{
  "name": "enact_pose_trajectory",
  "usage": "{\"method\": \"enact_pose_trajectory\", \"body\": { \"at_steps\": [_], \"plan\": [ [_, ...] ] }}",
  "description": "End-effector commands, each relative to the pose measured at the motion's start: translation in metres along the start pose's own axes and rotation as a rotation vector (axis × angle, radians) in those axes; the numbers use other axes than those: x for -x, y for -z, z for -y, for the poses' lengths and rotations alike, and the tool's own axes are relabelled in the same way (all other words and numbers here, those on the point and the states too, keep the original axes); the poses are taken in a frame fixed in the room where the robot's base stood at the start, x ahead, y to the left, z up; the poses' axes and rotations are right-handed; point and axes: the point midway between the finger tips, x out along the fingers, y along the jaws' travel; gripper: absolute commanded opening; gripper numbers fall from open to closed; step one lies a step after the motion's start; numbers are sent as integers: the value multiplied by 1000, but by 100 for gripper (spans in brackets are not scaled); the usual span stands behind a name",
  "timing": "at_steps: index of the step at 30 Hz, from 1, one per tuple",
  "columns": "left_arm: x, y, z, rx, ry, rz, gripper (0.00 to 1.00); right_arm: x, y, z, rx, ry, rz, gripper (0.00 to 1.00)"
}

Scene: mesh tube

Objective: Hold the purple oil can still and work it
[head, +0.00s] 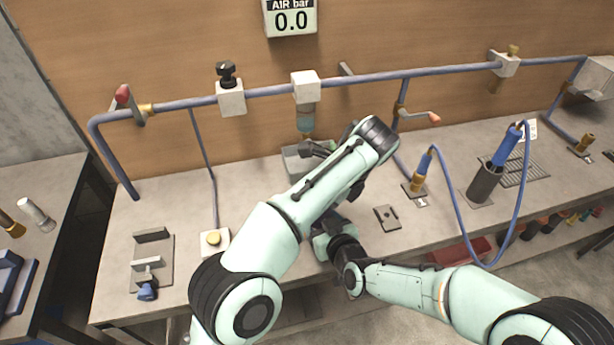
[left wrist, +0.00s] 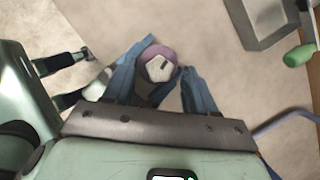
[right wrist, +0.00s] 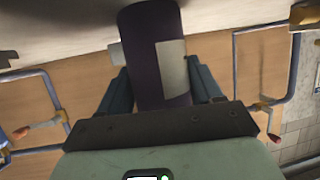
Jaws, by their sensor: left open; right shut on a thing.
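The purple oil can (right wrist: 155,35) stands between the fingers of my right gripper (right wrist: 160,75), which is shut on its side; a pale label faces the right wrist camera. In the left wrist view the can (left wrist: 155,50) is seen from above, with a pale, many-sided top bearing a dark mark. My left gripper (left wrist: 167,62) is open above it, one blue finger on each side of the top. I cannot tell whether these fingers touch the can. In the head view my arms hide the can and both sets of fingertips.
A grey box (head: 294,165) stands on the bench behind my left forearm. A blue pipe (head: 270,91) with valves runs along the wall under an AIR bar display (head: 290,18) reading 0.0. A yellow button (head: 214,239) and a clamp plate (head: 152,262) are at left, a blue hose (head: 455,220) at right.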

Motion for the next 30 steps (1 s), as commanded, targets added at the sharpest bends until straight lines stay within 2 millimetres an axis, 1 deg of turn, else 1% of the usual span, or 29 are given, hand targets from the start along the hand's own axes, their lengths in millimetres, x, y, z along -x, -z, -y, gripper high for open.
{"method": "enact_pose_trajectory", "body": {
  "at_steps": [5, 15, 21, 30],
  "plan": [
    [0, -2, -4, -213, 88, -1, 56, 0, -1, 0, 0, -1, 1, 26],
    [-1, -4, -9, -722, 301, 0, 56, 0, 0, 0, 0, -1, 1, 26],
    [-2, -6, -10, -975, 406, 0, 56, 0, 0, 0, 0, 0, 1, 26],
    [-4, -9, -11, -1301, 541, -1, 56, 0, 0, 0, 0, 0, 0, 26]
  ]
}}
